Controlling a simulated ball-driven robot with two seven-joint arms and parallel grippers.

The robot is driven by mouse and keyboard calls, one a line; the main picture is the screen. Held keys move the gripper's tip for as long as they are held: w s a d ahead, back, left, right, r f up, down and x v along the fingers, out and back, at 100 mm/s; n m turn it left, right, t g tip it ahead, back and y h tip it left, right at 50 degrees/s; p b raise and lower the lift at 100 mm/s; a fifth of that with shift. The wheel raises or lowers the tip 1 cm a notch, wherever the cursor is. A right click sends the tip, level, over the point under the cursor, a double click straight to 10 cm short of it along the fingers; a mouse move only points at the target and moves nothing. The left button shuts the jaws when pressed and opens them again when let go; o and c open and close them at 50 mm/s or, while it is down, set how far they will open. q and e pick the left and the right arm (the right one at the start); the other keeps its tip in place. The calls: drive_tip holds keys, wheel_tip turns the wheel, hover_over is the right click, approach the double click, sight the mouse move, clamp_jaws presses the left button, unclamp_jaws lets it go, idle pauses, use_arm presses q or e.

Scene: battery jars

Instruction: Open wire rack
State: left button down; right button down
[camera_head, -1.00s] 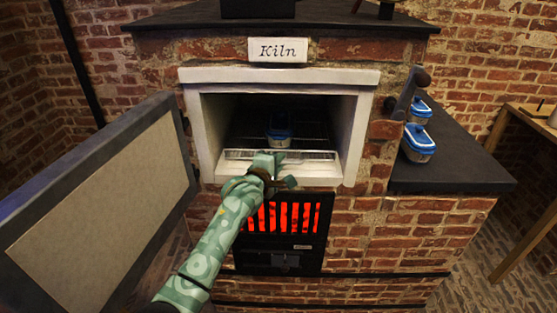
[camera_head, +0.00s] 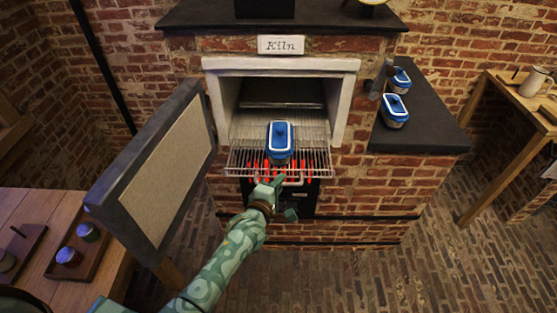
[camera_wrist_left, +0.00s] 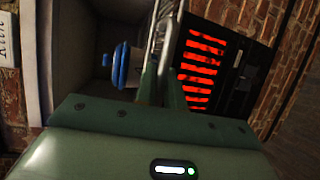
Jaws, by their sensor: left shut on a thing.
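The wire rack (camera_head: 246,160) sticks out of the kiln opening, well past the white frame, in the head view. A blue-lidded jar (camera_head: 281,145) stands upright on it. In the left wrist view the rack wires (camera_wrist_left: 160,30) run up from between the fingers (camera_wrist_left: 165,85), and the blue lid (camera_wrist_left: 121,66) shows to the left. My right gripper is not in view.
The kiln door (camera_head: 160,165) stands open at the left. Two blue-lidded jars (camera_head: 395,108) are on the dark side ledge (camera_head: 430,135). A wooden table (camera_head: 30,205) with small jars is at lower left. The glowing grate (camera_head: 262,172) lies below the rack.

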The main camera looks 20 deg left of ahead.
use_arm(q)
drive_tip(key=shift+s+d+p, duration=0.3)
drive_tip(key=shift+s+p, duration=0.15)
drive_tip(key=shift+s, duration=0.55)
drive_tip(key=shift+s+d+p, duration=0.3)
drive_tip(key=shift+s+p, duration=0.1)
drive_tip(key=shift+s, duration=0.55)
drive_tip(key=shift+f, duration=0.1)
drive_tip(key=c, duration=1.8)
unclamp_jaws()
drive_tip(key=shift+o, duration=0.2)
drive_tip(key=shift+s, duration=0.1)
drive_tip(key=p+v, duration=0.2)
drive_tip(key=v, duration=1.4)
